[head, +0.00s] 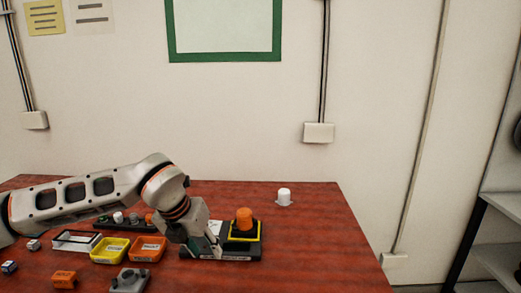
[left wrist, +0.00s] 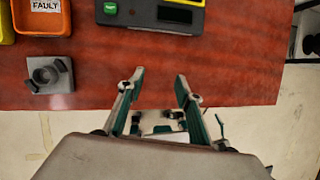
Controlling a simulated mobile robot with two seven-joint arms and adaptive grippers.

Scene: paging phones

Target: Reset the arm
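My left arm reaches in from the left over the red table (head: 310,250). Its gripper (head: 213,248) points down beside a black device (head: 240,254) that has a yellow frame and an orange cylinder (head: 244,218) on top. In the left wrist view the gripper (left wrist: 160,78) has its two fingers spread with nothing between them, near the table's front edge. The black device's edge, with a green button (left wrist: 111,8), lies beyond the fingertips there. My right gripper is in neither view.
A grey fixture (head: 128,281), an orange block (head: 64,279) and small cubes sit nearby. A white knob (head: 284,195) stands at the back. The table's right side is clear.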

